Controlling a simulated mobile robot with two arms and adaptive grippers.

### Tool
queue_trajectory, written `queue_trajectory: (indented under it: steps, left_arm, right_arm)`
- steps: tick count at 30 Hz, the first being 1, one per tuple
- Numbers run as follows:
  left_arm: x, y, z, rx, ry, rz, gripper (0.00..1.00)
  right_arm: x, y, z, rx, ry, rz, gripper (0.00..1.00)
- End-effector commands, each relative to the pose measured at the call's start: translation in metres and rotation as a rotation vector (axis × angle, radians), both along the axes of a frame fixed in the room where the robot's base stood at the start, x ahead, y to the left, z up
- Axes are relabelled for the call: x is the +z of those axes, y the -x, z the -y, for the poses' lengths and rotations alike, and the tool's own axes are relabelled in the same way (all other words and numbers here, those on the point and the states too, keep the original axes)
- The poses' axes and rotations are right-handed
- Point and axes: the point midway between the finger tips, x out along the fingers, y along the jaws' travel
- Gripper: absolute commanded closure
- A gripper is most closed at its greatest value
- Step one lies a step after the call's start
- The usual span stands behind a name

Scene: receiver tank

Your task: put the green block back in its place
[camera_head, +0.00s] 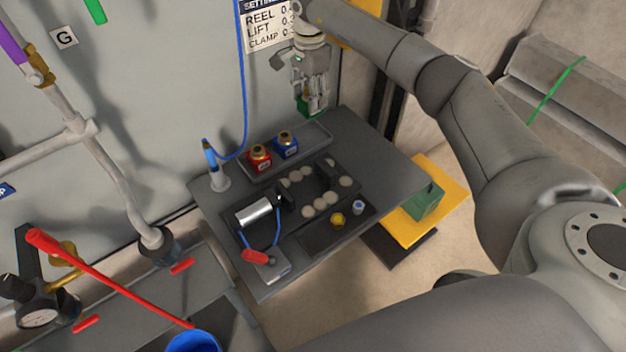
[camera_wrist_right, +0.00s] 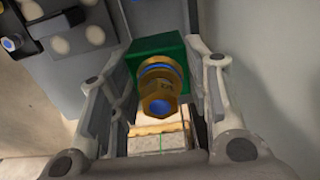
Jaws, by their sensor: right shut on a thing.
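My right gripper (camera_head: 318,103) is shut on the green block (camera_head: 304,103) and holds it near the wall, above the back edge of the dark table. The right wrist view shows the green block (camera_wrist_right: 152,48) between the two fingers, with a brass hex fitting (camera_wrist_right: 160,92) and a blue ring on it. A shallow grey tray (camera_head: 317,132) at the back of the table holds a red block (camera_head: 259,161) and a blue block (camera_head: 286,146), each with a brass top. The tray's right end is bare. My left gripper is not in view.
The dark table (camera_head: 376,150) also carries a silver cylinder (camera_head: 254,212), several pale discs and a yellow cap (camera_head: 337,220). A white post (camera_head: 216,174) with a blue hose stands left of the tray. A green box (camera_head: 425,201) sits on a yellow platform at right.

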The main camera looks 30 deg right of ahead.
Motion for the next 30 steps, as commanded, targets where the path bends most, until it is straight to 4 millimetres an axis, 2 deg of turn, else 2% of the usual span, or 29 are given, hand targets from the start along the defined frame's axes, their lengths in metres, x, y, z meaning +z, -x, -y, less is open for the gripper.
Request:
queue_trajectory:
  steps: [30]
  left_arm:
    - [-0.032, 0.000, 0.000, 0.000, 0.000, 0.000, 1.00]
  right_arm:
    - [-0.052, 0.000, 0.000, 0.000, -0.001, 0.001, 0.84]
